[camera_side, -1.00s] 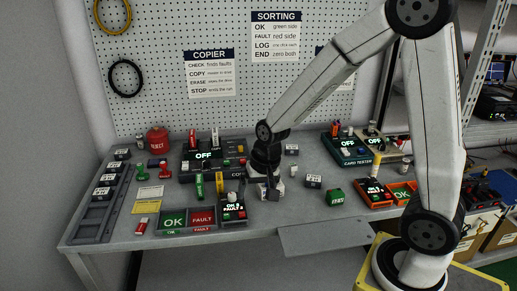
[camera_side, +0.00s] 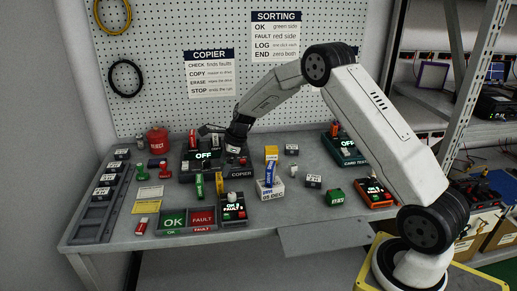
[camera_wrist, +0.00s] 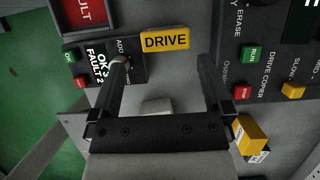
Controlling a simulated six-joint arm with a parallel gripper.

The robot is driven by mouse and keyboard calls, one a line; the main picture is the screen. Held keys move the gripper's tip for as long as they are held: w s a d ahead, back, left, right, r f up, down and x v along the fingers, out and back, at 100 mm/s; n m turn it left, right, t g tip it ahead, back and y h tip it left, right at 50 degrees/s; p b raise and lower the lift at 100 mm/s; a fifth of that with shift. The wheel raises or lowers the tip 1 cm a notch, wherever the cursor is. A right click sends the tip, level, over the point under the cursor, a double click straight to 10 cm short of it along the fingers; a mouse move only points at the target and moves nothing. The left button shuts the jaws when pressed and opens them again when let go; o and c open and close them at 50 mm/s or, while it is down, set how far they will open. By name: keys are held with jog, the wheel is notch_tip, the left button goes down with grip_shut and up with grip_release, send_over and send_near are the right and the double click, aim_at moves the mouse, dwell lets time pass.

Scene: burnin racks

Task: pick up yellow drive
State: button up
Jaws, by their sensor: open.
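The yellow drive (camera_side: 220,183) stands on the bench between the counter box and the copier. In the wrist view its yellow face (camera_wrist: 165,40) reads "DRIVE" and shows just beyond the fingers, nearer the left one. My gripper (camera_wrist: 162,62) is open, with nothing held between its fingers. In the side view my gripper (camera_side: 233,140) is raised near the copier, up and to the right of the drive; its fingers are hard to make out there.
A green drive (camera_side: 199,185) stands close left of it. The counter box (camera_side: 233,207) is in front and the copier (camera_side: 238,173) behind. To the right, a blue drive (camera_side: 270,173) stands at a white box (camera_side: 270,189), with a yellow block (camera_side: 271,153) behind.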

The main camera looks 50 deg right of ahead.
aim_at(219, 176)
jog(key=shift+w+d, duration=0.1)
jog(key=shift+w, duration=0.05)
jog(key=shift+f, duration=0.15)
jog(key=shift+x, duration=1.2)
jog(key=shift+x, duration=2.65)
jog(key=shift+d, duration=0.15)
jog(key=c, duration=1.1)
jog(key=shift+w, duration=0.1)
